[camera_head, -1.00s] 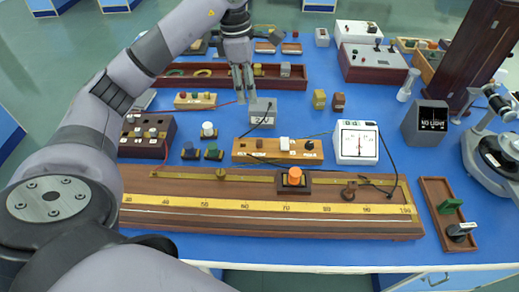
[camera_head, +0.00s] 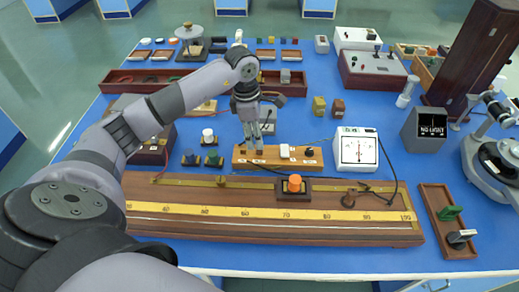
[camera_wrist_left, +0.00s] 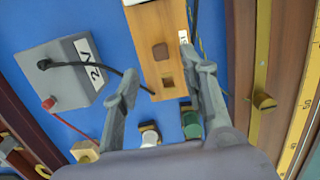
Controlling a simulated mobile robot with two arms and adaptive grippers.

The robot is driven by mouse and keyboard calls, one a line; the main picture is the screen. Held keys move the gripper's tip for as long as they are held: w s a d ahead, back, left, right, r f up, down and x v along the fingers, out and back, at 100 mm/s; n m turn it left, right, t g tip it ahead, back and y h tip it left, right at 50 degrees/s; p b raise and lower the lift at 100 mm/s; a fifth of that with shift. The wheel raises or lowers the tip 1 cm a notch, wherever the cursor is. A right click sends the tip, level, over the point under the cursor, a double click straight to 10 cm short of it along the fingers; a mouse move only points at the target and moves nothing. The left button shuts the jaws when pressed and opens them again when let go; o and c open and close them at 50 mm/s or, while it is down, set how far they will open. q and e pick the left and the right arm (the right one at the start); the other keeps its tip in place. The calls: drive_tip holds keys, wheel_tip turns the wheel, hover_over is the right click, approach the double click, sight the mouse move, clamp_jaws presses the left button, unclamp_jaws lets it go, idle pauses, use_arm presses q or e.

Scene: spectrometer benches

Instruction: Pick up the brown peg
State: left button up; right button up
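My left gripper (camera_head: 255,149) is open and points down over the left part of a wooden block (camera_head: 272,157). In the left wrist view its fingers (camera_wrist_left: 158,64) stand apart, on either side of the block (camera_wrist_left: 148,30). A small brown square piece (camera_wrist_left: 160,51), which looks like the brown peg, sits in the block's top between the fingertips. A square hole (camera_wrist_left: 167,80) is beside it. I cannot tell whether the fingers touch anything. In the head view the gripper hides the peg. My right gripper is not in view.
A long ruler bench (camera_head: 240,226) lies in front. A grey box (camera_wrist_left: 70,75) is near the left finger.

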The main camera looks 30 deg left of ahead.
sight(260, 152)
use_arm(q)
drive_tip(key=f, duration=0.2)
drive_tip(key=d+f+p, duration=0.1)
drive_tip(key=f, duration=0.1)
drive_tip(key=shift+w+f, duration=0.2)
drive_tip(key=shift+f, duration=0.2)
drive_tip(key=shift+c, duration=0.4)
clamp_jaws()
